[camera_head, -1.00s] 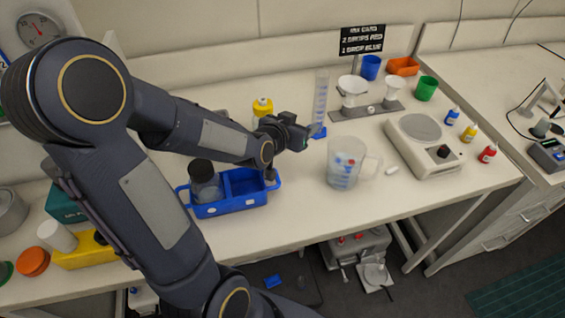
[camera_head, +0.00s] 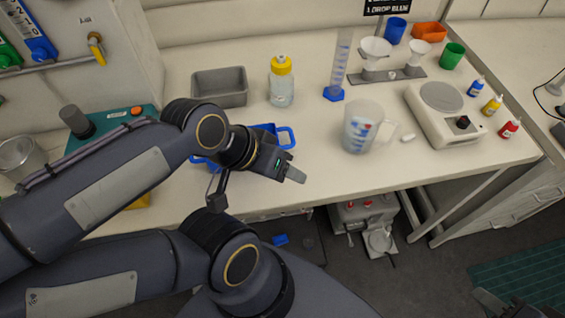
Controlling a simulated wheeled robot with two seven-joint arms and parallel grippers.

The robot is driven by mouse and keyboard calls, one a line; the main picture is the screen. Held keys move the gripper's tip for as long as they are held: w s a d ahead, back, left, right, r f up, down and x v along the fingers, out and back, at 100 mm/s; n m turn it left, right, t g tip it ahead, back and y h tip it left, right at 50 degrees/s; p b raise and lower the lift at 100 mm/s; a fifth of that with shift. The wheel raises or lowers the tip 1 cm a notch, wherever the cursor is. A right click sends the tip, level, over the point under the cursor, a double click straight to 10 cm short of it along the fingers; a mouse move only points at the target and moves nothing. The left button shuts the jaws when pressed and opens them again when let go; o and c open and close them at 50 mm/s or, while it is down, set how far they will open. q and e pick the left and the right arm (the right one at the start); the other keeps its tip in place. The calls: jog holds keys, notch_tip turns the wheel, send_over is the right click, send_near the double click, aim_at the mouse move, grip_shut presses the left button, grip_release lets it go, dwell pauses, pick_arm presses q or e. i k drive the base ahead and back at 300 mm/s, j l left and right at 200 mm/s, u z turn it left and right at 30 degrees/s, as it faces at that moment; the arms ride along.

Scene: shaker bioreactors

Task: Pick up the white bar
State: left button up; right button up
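The white bar (camera_head: 408,137) is a small white piece lying on the table, between the clear measuring jug (camera_head: 361,130) and the white scale (camera_head: 444,120). My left gripper (camera_head: 296,174), on the arm from the left, is over the table's front edge beside the blue caddy, well left of the bar. Its fingers are seen from the side with nothing visible in them; their gap cannot be made out. A dark part at the bottom right edge appears to be my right gripper (camera_head: 492,301). It is below and right of the bar, apart from it, and mostly cut off.
The blue caddy (camera_head: 287,137) is partly hidden by my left arm. A yellow-capped bottle (camera_head: 282,84), a blue-based cylinder (camera_head: 334,93) and a funnel stand (camera_head: 385,76) are behind. Small dropper bottles (camera_head: 493,105) stand right of the scale. The table front below the bar is clear.

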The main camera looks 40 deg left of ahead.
aim_at(411, 137)
jog(key=i+l+u, duration=0.15)
jog(key=l+u, duration=0.15)
jog(key=i+l+u, duration=0.15)
jog(key=l+u, duration=0.15)
jog(key=j+u, duration=0.15)
jog(key=u, duration=0.6)
